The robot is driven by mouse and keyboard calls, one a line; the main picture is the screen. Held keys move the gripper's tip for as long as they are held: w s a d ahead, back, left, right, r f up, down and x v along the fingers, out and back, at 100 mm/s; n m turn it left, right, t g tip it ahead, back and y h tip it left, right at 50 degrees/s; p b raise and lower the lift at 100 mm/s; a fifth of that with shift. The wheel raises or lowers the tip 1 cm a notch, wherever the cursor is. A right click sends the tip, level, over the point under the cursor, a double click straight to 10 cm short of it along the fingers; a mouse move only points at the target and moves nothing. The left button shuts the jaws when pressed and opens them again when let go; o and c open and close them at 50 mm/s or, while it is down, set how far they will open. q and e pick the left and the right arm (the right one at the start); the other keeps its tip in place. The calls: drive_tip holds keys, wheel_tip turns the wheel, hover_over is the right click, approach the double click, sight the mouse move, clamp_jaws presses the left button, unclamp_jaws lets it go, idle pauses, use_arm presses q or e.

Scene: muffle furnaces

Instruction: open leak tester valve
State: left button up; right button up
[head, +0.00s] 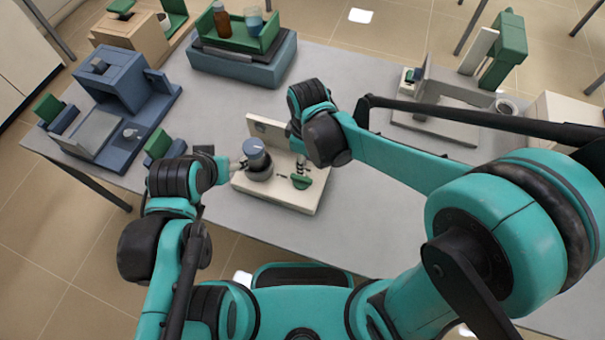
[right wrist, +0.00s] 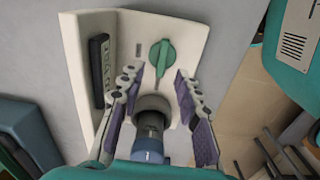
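The leak tester is a cream block with an upright back panel (head: 283,195); it also fills the middle of the right wrist view (right wrist: 98,28). Its green valve handle (head: 301,182) is on the right part of the block; it also shows in the right wrist view (right wrist: 161,62). A dark, blue-topped cylinder (head: 257,158) stands on the left part. My right gripper (right wrist: 157,72) is open, its fingertips on either side of the valve handle, with no clear contact. My left gripper (head: 237,168) is beside the cylinder; its finger gap is unclear.
Blue equipment (head: 120,85) stands at the table's left. A green tray (head: 240,38) with a brown bottle and a beaker sits on a blue base at the back. A grey fixture (head: 440,115) stands at the right. Bare grey tabletop (head: 220,110) lies between them.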

sight(303, 178)
drive_tip(key=shift+a+f+n, duration=0.3)
drive_tip(key=shift+a, duration=0.05)
drive_tip(key=shift+f, duration=0.35)
wheel_tip(303, 178, down, 7)
drive_tip(key=b, duration=0.3)
drive_tip(key=shift+f, duration=0.1)
drive_tip(key=shift+c, duration=0.3)
clamp_jaws()
